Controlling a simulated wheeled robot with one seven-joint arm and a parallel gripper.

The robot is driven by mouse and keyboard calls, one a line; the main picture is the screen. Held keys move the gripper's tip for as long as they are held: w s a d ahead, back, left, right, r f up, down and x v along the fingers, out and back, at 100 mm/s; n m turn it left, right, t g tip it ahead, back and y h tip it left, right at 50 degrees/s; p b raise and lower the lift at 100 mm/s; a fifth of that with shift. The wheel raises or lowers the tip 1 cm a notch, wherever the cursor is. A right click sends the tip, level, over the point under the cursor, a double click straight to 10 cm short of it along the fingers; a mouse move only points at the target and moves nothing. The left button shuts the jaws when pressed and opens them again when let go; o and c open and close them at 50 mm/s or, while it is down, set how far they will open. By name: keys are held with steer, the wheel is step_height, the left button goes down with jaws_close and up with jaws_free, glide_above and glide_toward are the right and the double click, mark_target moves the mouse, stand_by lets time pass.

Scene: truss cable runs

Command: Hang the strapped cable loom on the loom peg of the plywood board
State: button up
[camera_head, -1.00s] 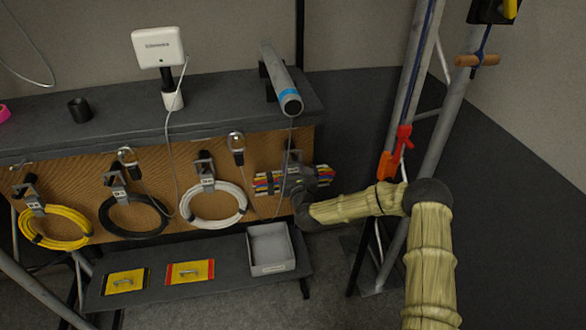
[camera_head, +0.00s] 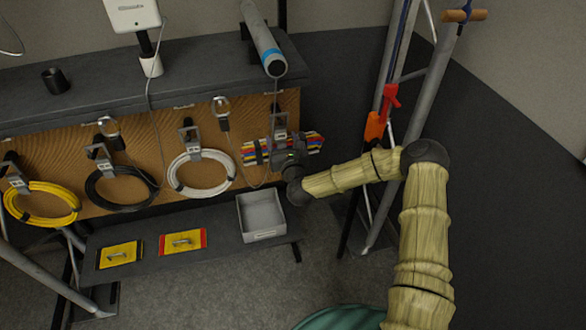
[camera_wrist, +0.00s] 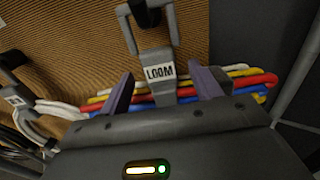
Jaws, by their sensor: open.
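The strapped cable loom (camera_head: 250,153) is a flat bundle of red, blue, yellow and white cables. It lies across the right end of the plywood board (camera_head: 233,117), at the loom peg (camera_head: 280,121). My gripper (camera_wrist: 165,90) is open, with one finger on each side of the label, close in front of the loom. In the head view my gripper (camera_head: 288,156) covers the loom's middle.
White (camera_head: 200,190), black (camera_head: 122,205) and yellow (camera_head: 42,220) cable coils hang on pegs to the left. A grey tray (camera_head: 262,236) stands on the lower shelf beneath.

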steer(key=b+v, duration=0.1)
steer(key=v, duration=1.2)
steer(key=shift+s, duration=0.25)
steer(key=shift+r, duration=0.1)
steer(key=s+f+n+g+y+p, duration=0.1)
steer(key=s+n+g+p, duration=0.5)
steer(key=n, duration=1.5)
steer(key=s+d+r+n+g+h+p, duration=0.3)
steer(key=s+d+r+n+g+h, duration=0.3)
steer(key=s+d+r+n, duration=0.5)
steer(key=s+d+r+g, duration=0.2)
steer(key=s+d+r, duration=0.2)
steer(key=d+r, duration=0.1)
steer(key=shift+d+r+n+g, duration=0.15)
steer(key=shift+r+n+g, duration=0.1)
steer(key=shift+n+g, duration=0.15)
